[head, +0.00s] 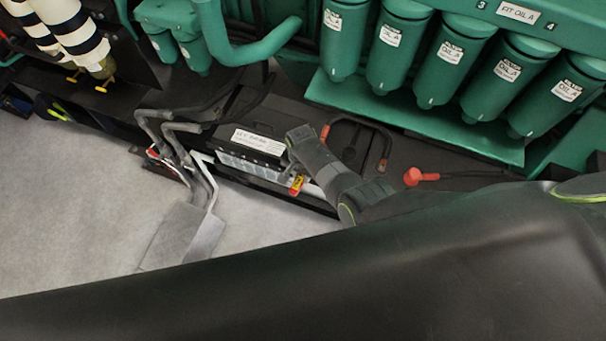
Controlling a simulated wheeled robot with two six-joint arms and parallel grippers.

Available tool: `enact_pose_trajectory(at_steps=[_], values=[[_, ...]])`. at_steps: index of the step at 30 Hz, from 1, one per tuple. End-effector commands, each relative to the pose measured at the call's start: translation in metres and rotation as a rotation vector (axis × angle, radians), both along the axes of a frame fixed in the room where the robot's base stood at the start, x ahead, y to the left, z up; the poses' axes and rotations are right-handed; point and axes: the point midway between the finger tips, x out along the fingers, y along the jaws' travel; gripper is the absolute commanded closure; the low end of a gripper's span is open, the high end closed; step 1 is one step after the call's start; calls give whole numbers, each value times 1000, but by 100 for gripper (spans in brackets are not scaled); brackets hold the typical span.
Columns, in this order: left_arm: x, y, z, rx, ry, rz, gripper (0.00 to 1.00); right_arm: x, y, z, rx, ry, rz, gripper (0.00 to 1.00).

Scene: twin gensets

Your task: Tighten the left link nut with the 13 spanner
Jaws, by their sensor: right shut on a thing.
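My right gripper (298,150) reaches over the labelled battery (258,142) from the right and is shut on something. A small red and yellow piece (297,184) shows just below its fingers, probably part of the 13 spanner; the rest of that tool is hidden by the gripper. A black cable link (352,121) arches over the battery tops just right of the gripper, with a reddish end near the gripper and a brownish end to its right. I cannot make out the left link nut. My left gripper is not in view.
Grey pipes (178,150) run down left of the battery. Pale floor (80,210) is open at the left.

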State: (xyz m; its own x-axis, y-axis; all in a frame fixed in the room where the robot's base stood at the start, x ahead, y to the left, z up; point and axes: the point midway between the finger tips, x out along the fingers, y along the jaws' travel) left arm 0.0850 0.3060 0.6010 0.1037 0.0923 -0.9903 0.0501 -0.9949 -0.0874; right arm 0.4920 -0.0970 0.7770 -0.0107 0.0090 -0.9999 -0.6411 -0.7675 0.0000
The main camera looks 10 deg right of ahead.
Motion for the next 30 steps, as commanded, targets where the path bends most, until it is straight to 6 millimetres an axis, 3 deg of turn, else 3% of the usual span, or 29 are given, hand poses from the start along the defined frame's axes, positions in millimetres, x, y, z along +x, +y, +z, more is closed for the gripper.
enact_pose_trajectory(at_steps=[6,30], values=[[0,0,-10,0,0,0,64,8,8,-2,2,-2,-67,100],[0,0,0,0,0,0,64,7,6,4,4,-10,48,100]])
